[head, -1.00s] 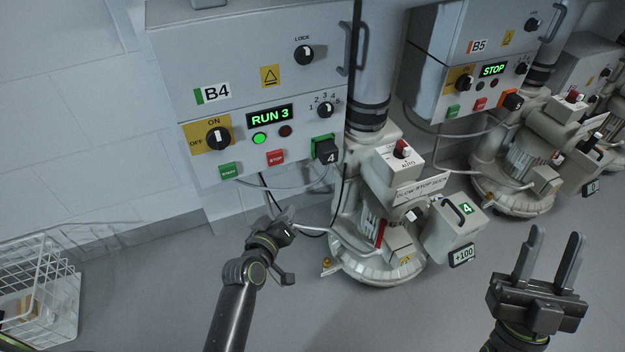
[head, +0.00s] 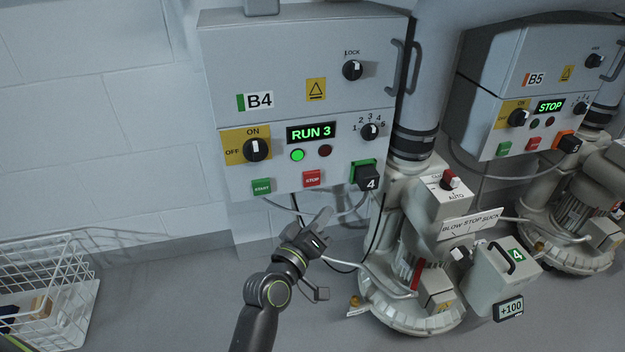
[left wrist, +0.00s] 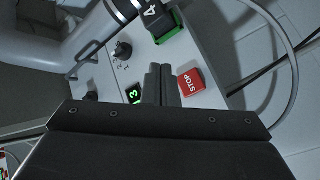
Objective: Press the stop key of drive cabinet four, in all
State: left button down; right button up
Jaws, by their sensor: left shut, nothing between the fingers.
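Drive cabinet B4 (head: 300,65) hangs on the wall in the middle of the head view. Its display (head: 311,133) reads RUN 3, and the green lamp (head: 297,155) below is lit. The red stop key (head: 313,179) sits at the lower edge of the panel, right of the green start key (head: 262,186). My left gripper (head: 324,216) is shut and empty, just below the stop key in the head view. In the left wrist view, the shut fingers (left wrist: 162,84) show beside the red stop key (left wrist: 190,83); contact cannot be told. My right gripper is out of view.
A black plug marked 4 (head: 368,178) sits in a green socket right of the stop key. A blower (head: 412,290) stands on the floor to the right. Cabinet B5 (head: 530,75) reads STOP. A white wire basket (head: 75,290) stands at lower left.

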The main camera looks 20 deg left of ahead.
aim_at(319, 178)
pick_arm(q)
jog(key=w+a, duration=0.4)
jog(key=w, duration=0.2)
jog(key=shift+w+a+p, duration=0.25)
jog(key=shift+w+p, duration=0.1)
jog(key=shift+p, duration=0.05)
jog(key=shift+w+a, duration=0.1)
dwell(1.7)
jog(key=shift+w+a, duration=0.15)
jog(key=shift+w, duration=0.1)
jog(key=shift+w+a, duration=0.25)
jog(key=shift+w, duration=0.1)
dwell(0.7)
jog(key=shift+s, duration=0.1)
jog(key=shift+s+d, duration=0.5)
jog(key=shift+s, duration=0.15)
